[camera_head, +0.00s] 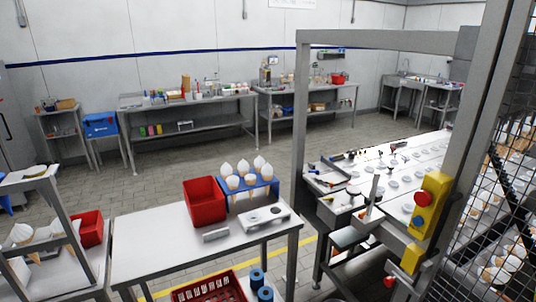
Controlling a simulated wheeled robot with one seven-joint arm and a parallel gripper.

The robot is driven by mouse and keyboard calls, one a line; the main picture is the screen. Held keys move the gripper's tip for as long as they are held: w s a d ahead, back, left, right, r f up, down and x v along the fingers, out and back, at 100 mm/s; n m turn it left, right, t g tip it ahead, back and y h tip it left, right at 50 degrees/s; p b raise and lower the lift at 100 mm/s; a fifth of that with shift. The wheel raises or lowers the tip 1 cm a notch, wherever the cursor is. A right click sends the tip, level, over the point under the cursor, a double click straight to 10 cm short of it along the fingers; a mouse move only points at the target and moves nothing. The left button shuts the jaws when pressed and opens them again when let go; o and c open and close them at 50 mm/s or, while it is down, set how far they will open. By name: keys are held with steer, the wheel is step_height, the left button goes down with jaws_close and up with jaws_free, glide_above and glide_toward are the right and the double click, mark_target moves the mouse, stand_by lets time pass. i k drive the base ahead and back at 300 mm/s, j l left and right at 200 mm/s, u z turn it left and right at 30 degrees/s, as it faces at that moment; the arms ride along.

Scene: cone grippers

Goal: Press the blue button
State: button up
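The blue button (418,221) sits low on the face of a yellow control box (437,188) at the right. A red button (423,198) is just above it on the same box. The box is fixed beside a grey metal post of the machine frame. The blue button looks small but uncovered. I cannot tell whether it is pressed in. My gripper does not show in this view.
A table (150,235) in front holds a red bin (204,201) and a blue rack of cones (253,187). A conveyor (410,165) with pale discs lies behind the frame. Wire mesh (490,230) closes off the right. Open floor (150,185) lies beyond the table.

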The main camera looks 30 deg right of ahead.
mark_target(418, 220)
steer(key=z, duration=1.65)
